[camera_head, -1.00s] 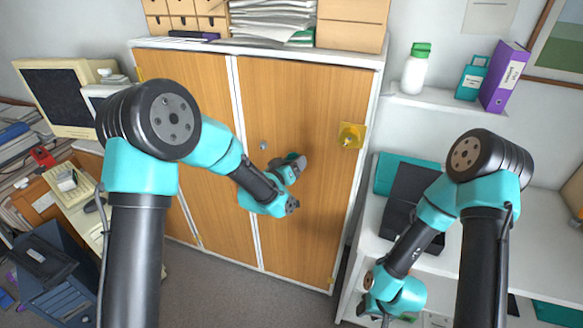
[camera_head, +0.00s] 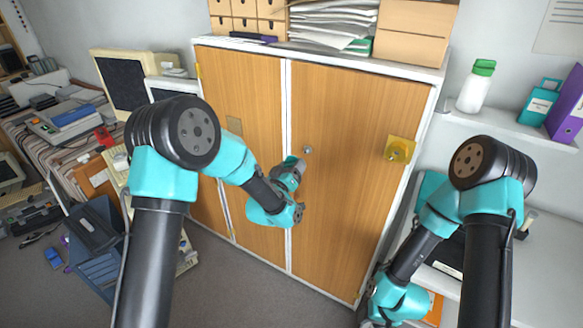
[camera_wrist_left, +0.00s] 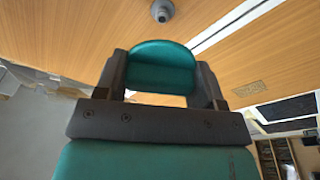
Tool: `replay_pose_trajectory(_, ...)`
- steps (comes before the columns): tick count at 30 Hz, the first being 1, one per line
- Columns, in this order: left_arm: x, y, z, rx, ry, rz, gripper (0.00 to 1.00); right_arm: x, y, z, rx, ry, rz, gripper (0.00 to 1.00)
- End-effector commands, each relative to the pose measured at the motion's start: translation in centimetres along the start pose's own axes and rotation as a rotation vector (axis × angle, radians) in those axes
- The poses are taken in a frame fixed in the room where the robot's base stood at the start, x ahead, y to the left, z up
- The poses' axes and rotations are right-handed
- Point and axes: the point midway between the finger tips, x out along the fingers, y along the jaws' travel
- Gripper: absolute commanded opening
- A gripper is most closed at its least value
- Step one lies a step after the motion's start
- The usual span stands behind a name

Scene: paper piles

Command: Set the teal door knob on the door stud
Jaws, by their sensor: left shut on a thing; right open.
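The door stud (camera_head: 307,149) is a small grey round stub on the wooden cabinet door. It also shows at the top of the left wrist view (camera_wrist_left: 162,10). My left gripper (camera_head: 292,168) is just left of and below the stud in the head view. It is shut on the teal door knob (camera_wrist_left: 162,66), a rounded disc between its two dark fingers. The knob is apart from the stud, which shows beyond it in the wrist view. My right arm reaches down at the lower right; its gripper is cut off by the bottom edge.
A brass-coloured fitting (camera_head: 399,149) sits on the right door's far edge. Papers (camera_head: 325,22) and boxes (camera_head: 416,32) lie on the cabinet top. A shelf with a white bottle (camera_head: 476,87) is at the right. The grey floor (camera_head: 225,295) in front is clear.

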Motion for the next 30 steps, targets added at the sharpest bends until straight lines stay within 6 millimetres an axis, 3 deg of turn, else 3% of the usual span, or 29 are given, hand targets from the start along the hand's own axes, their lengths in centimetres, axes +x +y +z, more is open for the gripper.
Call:
replay_pose_trajectory(16,4.0,0.0,0.6,0.0,0.001,0.0,0.41,0.0,0.0,0.0,0.0,0.0,0.0,0.43)
replay_pose_trajectory(30,4.5,0.0,0.7,0.0,0.0,0.0,0.41,0.0,0.0,0.0,0.0,0.0,0.0,0.43)
